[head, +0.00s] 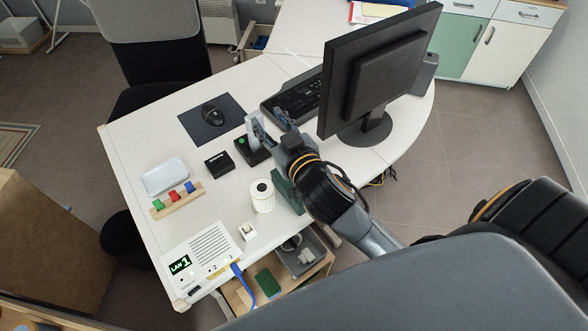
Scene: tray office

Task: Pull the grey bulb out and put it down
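My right gripper (270,120) reaches over the desk from the lower right. Its two fingers stand apart, with a gap between the tips. A black box with a green light (243,142) sits below and left of the fingers, partly covered by them. A pale grey piece (254,124) shows at the left finger, above this box. I cannot tell whether it is the grey bulb or part of the finger. No other grey bulb can be made out. My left gripper is out of view.
On the white desk (140,150) stand a monitor (375,75), keyboard (293,97), mouse (212,114), small black box (219,164), pale tray (165,177), colored blocks in a wooden rack (178,201), ribbed white cylinder (262,198) and white LAN box (203,256). The left desk edge has free room.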

